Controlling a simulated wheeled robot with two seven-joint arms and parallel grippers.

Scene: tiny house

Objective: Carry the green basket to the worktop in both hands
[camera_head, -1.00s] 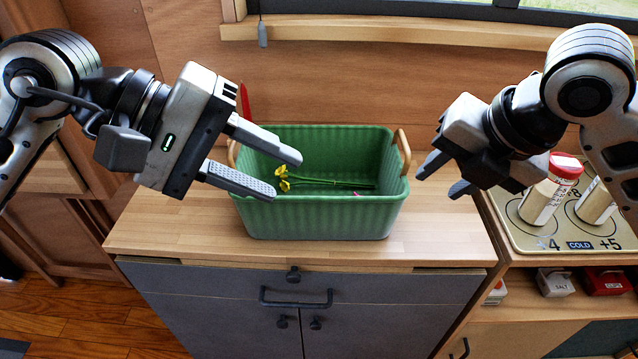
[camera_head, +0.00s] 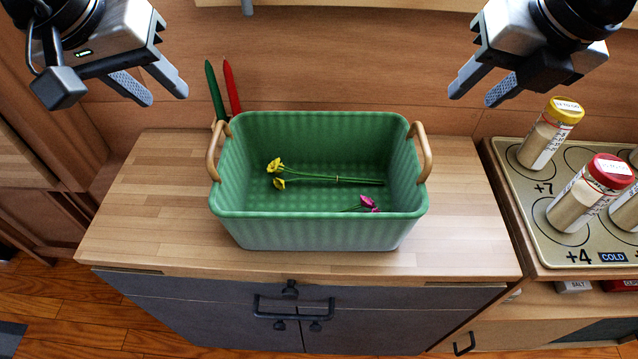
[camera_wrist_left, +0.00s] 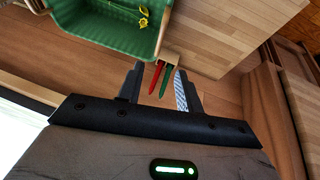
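The green basket (camera_head: 320,229) stands upright on the wooden worktop (camera_head: 150,205) of a grey cabinet. It has a wooden handle at each end, left (camera_head: 213,152) and right (camera_head: 423,152). Yellow flowers (camera_head: 278,172) and a pink flower (camera_head: 368,203) lie inside it. My left gripper (camera_head: 168,92) is open and empty, up and left of the basket, apart from it. In the left wrist view the basket (camera_wrist_left: 115,30) shows at the top, beyond the open fingers. My right gripper (camera_head: 474,92) is open and empty, up and right of the basket, apart from its handle.
A green and a red pointed object (camera_head: 232,88) stand behind the basket's left back corner. A tray (camera_head: 520,200) with several shakers, one yellow-capped (camera_head: 549,134) and one red-capped (camera_head: 590,194), is to the right. The worktop is bare on both sides of the basket.

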